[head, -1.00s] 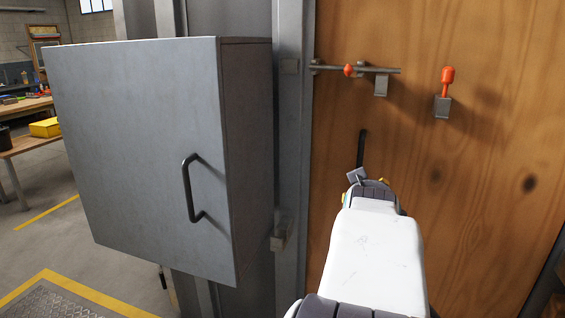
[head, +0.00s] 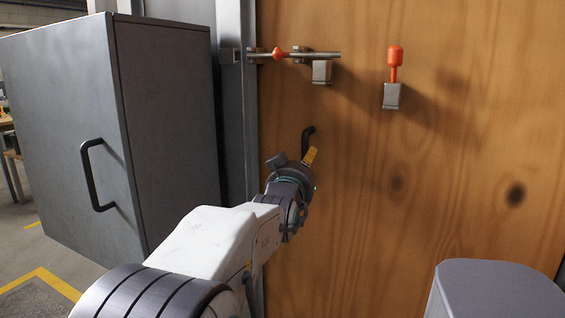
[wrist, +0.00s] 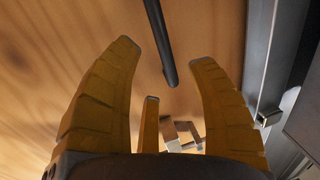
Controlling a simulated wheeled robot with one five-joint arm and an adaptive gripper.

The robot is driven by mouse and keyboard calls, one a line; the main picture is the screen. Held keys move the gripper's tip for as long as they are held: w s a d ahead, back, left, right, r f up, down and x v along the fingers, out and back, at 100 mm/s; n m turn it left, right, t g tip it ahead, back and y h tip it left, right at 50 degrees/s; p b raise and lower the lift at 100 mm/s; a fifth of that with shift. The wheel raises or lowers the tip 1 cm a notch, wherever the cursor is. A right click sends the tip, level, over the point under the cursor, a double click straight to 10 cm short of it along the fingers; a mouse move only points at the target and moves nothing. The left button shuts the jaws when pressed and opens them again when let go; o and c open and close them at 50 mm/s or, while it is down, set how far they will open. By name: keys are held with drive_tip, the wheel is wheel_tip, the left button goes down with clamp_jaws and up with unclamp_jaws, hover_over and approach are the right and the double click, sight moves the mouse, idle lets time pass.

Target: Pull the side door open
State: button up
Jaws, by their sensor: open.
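The side door (head: 420,190) is a tall wooden panel beside a grey metal frame, and it looks closed. Its black bar handle (head: 306,141) stands upright on the wood, its lower part hidden behind my gripper in the head view. My gripper (head: 296,160) is just below and in front of the handle, with a yellow finger showing. In the wrist view my gripper (wrist: 165,55) is open and empty. The handle's end (wrist: 161,50) shows between and beyond its fingertips, with no clear contact.
A sliding bolt (head: 310,54) with an orange knob sits high on the door near a frame bracket (head: 230,55); I cannot tell whether they meet. An orange-gripped upright lever (head: 395,60) is to its right. A grey cabinet (head: 165,130) with its own black handle (head: 92,175) stands left.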

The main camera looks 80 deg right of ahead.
drive_tip(key=shift+s+d+b, duration=0.15)
drive_tip(key=shift+d+b, duration=0.25)
drive_tip(key=shift+d, duration=3.4)
drive_tip(key=shift+o, duration=0.2)
clamp_jaws()
